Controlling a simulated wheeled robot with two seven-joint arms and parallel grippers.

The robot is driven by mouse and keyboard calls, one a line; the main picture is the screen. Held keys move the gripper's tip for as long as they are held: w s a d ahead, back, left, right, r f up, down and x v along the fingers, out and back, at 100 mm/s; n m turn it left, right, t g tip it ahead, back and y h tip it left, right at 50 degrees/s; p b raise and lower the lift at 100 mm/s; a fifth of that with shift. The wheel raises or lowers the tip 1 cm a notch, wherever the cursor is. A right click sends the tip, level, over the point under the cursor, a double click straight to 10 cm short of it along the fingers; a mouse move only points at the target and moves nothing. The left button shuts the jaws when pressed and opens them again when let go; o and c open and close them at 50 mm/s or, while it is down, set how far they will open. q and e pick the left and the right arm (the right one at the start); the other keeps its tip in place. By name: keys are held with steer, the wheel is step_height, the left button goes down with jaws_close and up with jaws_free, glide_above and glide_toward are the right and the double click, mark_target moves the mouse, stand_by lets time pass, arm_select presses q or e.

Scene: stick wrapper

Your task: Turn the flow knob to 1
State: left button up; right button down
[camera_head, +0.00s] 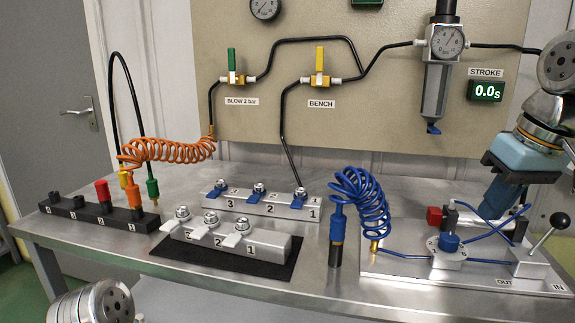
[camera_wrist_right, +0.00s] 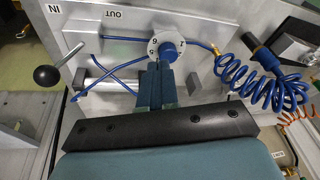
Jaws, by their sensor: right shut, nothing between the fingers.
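The flow knob is a blue knob (camera_head: 449,243) on a pale round collar, fixed to the metal plate at the right of the bench. In the right wrist view the knob (camera_wrist_right: 168,51) sits just beyond my fingertips, with small dark marks on its collar, too small to read surely. My right gripper (camera_head: 487,212) comes down from the upper right, above and right of the knob in the head view. Its blue fingers (camera_wrist_right: 158,77) are together with nothing between them. Whether they touch the knob cannot be told. Of my left arm only a rounded link shows at bottom left; its gripper is out of view.
Blue tubes (camera_head: 402,255) run across the metal plate (camera_head: 390,268). A black-ball lever (camera_head: 559,220) stands to its right and a red-ended cylinder (camera_head: 435,216) behind the knob. A coiled blue hose (camera_head: 365,200) stands left. Numbered valve blocks (camera_head: 262,236) occupy the middle.

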steer(key=w+a+n, duration=0.1)
steer(key=a, duration=0.2)
steer(key=b, duration=0.4)
glide_above(453, 259)
steer(key=shift+n+g+h, duration=0.3)
steer(key=f, duration=0.6)
steer(key=shift+s+d+f, duration=0.15)
steer(key=shift+s+f, duration=0.1)
steer(key=shift+s, duration=0.15)
steer(key=shift+s+f, duration=0.1)
steer(key=shift+f, duration=0.4)
steer(key=shift+f, duration=0.1)
